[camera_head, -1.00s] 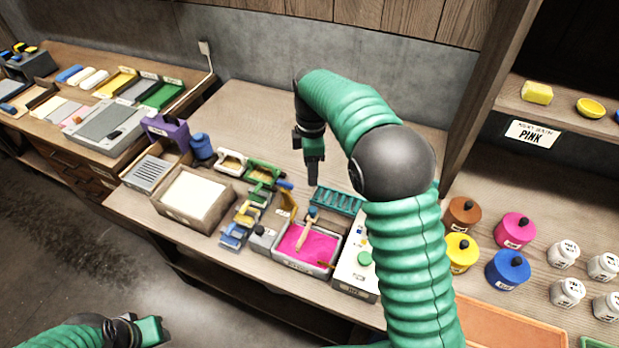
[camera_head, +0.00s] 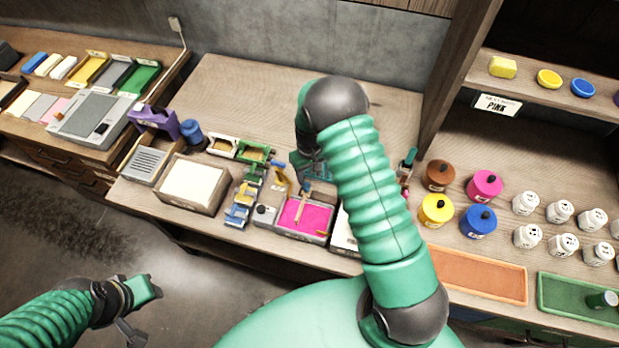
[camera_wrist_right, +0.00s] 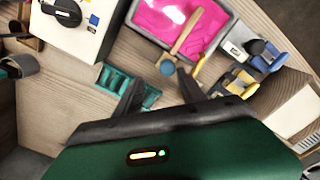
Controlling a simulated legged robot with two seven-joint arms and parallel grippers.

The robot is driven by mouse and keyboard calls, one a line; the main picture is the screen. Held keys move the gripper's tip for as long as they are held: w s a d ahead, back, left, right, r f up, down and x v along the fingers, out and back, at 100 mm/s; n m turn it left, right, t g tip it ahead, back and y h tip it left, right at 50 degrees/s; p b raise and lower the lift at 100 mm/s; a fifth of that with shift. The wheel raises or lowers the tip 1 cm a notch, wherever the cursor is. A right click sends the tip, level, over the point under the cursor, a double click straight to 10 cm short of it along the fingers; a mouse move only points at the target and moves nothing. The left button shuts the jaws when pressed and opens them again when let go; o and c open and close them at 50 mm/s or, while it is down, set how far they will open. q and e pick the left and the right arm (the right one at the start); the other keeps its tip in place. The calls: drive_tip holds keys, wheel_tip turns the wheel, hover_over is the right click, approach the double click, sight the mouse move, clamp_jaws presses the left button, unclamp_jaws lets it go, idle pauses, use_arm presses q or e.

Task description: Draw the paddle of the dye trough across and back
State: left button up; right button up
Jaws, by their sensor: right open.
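The dye trough (camera_head: 304,236) is a pale tray of bright pink liquid near the table's front edge; it also shows at the top of the right wrist view (camera_wrist_right: 137,14).
A teal rack (camera_wrist_right: 118,82) is beside my right fingers. A white box with knobs (camera_wrist_right: 74,22) and blue and yellow clamps (camera_head: 241,207) flank the trough. Dye pots (camera_head: 437,210) stand at the right. The table's back left is bare.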

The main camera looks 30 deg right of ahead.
sight(306, 184)
drive_tip(key=a+f, duration=0.2)
drive_tip(key=f, duration=0.1)
drive_tip(key=shift+a+f+p, duration=0.1)
drive_tip(key=shift+f+p, duration=0.15)
drive_tip(key=shift+p, duration=0.1)
drive_tip(key=shift+s+a+f, duration=0.1)
drive_tip(key=shift+d+f, duration=0.2)
drive_tip(key=shift+d, duration=0.3)
drive_tip(key=shift+c, duration=0.5)
drive_tip(key=shift+d+f, duration=0.1)
drive_tip(key=shift+d, duration=0.3)
drive_tip(key=c, duration=0.5)
drive_tip(key=shift+c, duration=1.1)
drive_tip(key=shift+a, duration=0.15)
clamp_jaws()
drive_tip(key=shift+w+a, duration=0.25)
drive_tip(key=shift+a, duration=0.1)
use_arm(q)
drive_tip(key=shift+w+a+r, duration=0.1)
drive_tip(key=shift+a+r, duration=0.1)
drive_tip(key=shift+a, duration=0.25)
drive_tip(key=shift+w+a+r, duration=0.1)
drive_tip(key=shift+a+r, duration=0.1)
drive_tip(key=shift+a, duration=0.2)
use_arm(e)
drive_tip(key=shift+d, duration=0.1)
